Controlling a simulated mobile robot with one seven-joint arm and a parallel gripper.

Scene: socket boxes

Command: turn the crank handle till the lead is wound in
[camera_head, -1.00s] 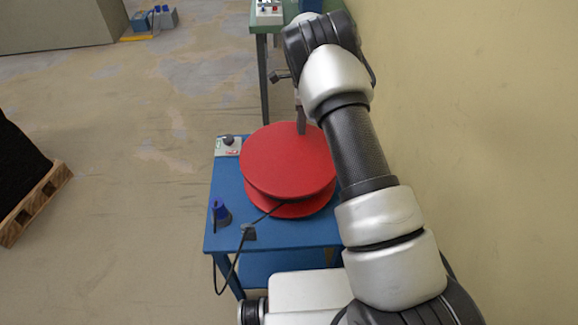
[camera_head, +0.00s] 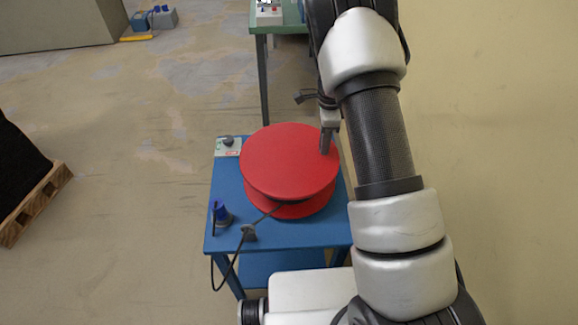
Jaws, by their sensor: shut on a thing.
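A red cable reel (camera_head: 285,165) stands on a blue table, its round top disc facing up. The crank handle is at the right part of the disc, hidden by my gripper. My gripper (camera_head: 326,146) points down at the disc's right rim and is shut on the crank handle. The black lead (camera_head: 262,217) leaves the lower part of the reel at the front, passes a small dark guide (camera_head: 249,233) at the table's front edge and hangs down. A blue plug (camera_head: 221,212) stands on the table at the left.
The blue table (camera_head: 230,182) has a small grey control box (camera_head: 228,146) at its back left corner. A green table (camera_head: 283,22) stands behind. A beige wall (camera_head: 490,130) runs close along the right. A wooden pallet (camera_head: 36,203) with a black load is at the far left.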

